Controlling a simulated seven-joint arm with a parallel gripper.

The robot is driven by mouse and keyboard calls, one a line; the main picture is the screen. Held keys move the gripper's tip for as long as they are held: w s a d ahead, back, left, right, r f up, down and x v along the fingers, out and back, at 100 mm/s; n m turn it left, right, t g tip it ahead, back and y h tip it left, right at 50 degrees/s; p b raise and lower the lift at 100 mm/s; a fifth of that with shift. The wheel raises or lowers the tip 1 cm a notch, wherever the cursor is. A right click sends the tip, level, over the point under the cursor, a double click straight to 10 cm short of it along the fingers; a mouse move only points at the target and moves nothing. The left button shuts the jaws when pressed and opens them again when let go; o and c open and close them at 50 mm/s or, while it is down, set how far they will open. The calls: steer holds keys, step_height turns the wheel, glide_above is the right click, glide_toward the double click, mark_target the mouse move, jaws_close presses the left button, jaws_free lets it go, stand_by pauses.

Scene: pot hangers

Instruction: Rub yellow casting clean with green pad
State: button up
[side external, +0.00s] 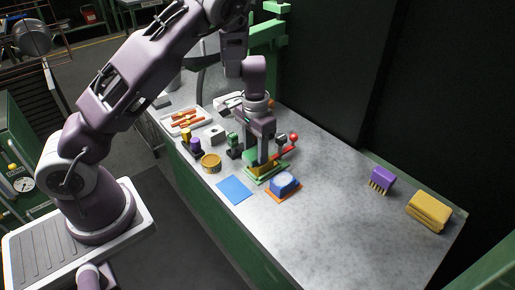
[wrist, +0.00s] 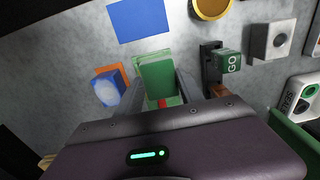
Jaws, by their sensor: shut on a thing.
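My gripper (side external: 262,160) points down over the bench and is shut on the green pad (wrist: 158,76), a flat green block that shows between the fingers in the wrist view. In the side view the pad (side external: 250,155) is partly hidden by the fingers. It is at a shallow green tray (side external: 268,177); I cannot tell whether it touches the tray. A round yellow piece with a dark band (side external: 211,163), which looks like the yellow casting, stands left of my gripper, apart from it. It also shows at the wrist view's top edge (wrist: 211,10).
A blue block on an orange tray (side external: 285,195) and a flat blue sheet (side external: 234,190) lie close by. A green GO block (wrist: 229,62) and a grey block (wrist: 277,40) stand beside my gripper. A purple brush (side external: 381,179) and yellow cloth (side external: 428,211) lie right, past clear bench.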

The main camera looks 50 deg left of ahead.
mark_target(263, 166)
steer(key=d, duration=0.3)
steer(key=shift+d, duration=0.15)
steer(key=shift+a, duration=2.1)
steer(key=shift+d, duration=2.15)
steer(key=shift+a, duration=2.4)
steer(key=shift+d+r, duration=0.1)
steer(key=shift+r, duration=4.05)
